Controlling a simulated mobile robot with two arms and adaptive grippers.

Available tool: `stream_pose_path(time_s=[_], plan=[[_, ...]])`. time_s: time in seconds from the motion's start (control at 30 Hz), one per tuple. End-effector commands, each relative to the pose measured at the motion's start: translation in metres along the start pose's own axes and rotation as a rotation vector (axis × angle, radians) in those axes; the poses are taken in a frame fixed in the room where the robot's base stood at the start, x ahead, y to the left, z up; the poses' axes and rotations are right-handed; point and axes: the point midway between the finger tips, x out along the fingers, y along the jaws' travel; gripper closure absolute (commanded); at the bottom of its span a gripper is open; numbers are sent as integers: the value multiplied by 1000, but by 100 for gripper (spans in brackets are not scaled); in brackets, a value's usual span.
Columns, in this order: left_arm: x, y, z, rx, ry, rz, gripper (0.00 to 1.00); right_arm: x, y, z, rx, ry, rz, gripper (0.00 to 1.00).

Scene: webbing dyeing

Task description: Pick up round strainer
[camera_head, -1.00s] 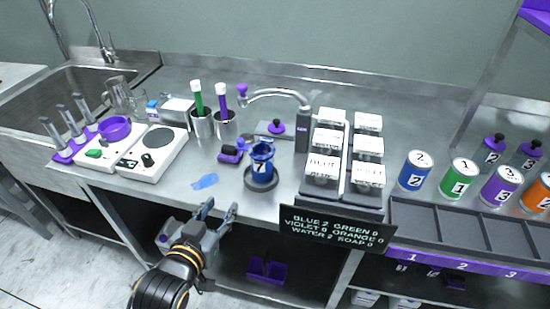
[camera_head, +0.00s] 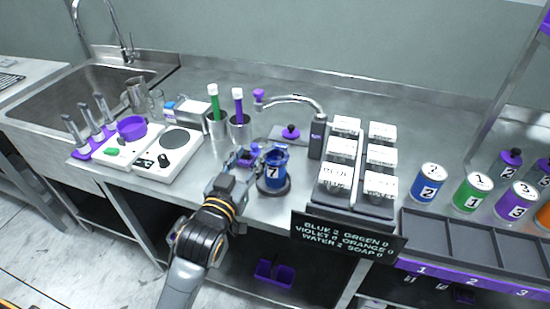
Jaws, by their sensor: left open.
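I cannot clearly make out a round strainer. A round purple dish-like piece (camera_head: 132,127) sits on the white device at the left, but whether it is the strainer I cannot tell. A blue cup marked 7 (camera_head: 274,172) stands on a dark round base near the counter's front edge. My left gripper (camera_head: 243,159) is open just left of this cup, over the counter. It covers the small purple-and-black item and the blue smear there. Whether it touches anything is unclear. My right gripper is not in view.
Metal holders with a green (camera_head: 214,100) and a purple stick (camera_head: 238,105) stand behind my gripper. A curved tap (camera_head: 295,98) and a rack of white-lidded containers (camera_head: 346,124) are to the right. A black text sign (camera_head: 348,237) hangs in front. Numbered cans (camera_head: 427,183) stand far right.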

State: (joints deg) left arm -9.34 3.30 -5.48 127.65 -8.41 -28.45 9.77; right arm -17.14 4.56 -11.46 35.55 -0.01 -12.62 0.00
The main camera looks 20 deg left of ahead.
Motion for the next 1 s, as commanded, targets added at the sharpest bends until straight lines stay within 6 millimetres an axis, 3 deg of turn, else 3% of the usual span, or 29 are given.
stream_pose_path(time_s=[0.33, 0.63, 0.67, 0.87, 1.0], plan=[[45, -3, -1, 0, 0, 0, 59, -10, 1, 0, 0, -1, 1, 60], [52, -2, 0, 0, 0, 0, 59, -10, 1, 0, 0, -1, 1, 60], [52, -2, 0, 0, 0, 0, 62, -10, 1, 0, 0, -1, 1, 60], [51, -2, 0, 0, 0, 0, 100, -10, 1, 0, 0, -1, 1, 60], [51, -2, 0, 0, 1, 0, 100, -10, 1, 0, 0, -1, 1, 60]])
